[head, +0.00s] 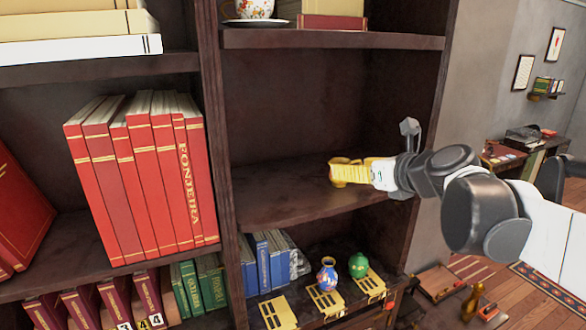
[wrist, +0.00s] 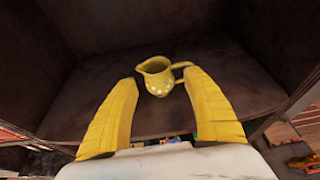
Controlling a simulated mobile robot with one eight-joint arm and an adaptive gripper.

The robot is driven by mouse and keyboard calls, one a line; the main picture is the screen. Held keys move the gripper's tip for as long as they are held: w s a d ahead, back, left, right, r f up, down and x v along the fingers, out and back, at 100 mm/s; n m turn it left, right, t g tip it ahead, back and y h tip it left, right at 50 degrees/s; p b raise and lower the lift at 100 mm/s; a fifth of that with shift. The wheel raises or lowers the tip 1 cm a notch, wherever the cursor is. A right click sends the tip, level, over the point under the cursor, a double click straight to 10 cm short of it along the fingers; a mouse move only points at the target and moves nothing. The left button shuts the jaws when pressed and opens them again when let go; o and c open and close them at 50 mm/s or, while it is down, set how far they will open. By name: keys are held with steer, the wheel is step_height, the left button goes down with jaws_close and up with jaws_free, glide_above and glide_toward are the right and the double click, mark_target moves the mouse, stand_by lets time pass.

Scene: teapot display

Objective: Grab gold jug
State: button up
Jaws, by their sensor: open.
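The gold jug (wrist: 155,78) stands upright on a dark wooden shelf (wrist: 75,115), with its open mouth showing and its handle on the right in the wrist view. It has pale spots on its lower front. In the head view the jug (head: 340,174) is at the left end of my gripper (head: 372,172), where the two yellow shapes run together. In the wrist view my gripper (wrist: 161,80) is open, with one yellow finger on each side of the jug's line. The jug appears just beyond the fingertips; I cannot tell whether they touch.
Red books (head: 140,180) fill the compartment to the left, behind an upright divider (head: 222,150). A blue vase (head: 327,274) and a green vase (head: 358,265) stand on the shelf below. The shelf around the jug is otherwise clear.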

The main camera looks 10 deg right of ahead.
mark_target(341, 161)
steer(key=shift+w+a, duration=0.25)
steer(key=shift+w, duration=0.05)
steer(key=p+x, duration=0.1)
steer(key=x, duration=0.3)
steer(key=shift+w+a, duration=0.1)
steer(key=shift+w, duration=0.3)
steer(key=shift+s+r, duration=0.1)
steer(key=shift+s, duration=0.15)
steer(key=c, duration=1)
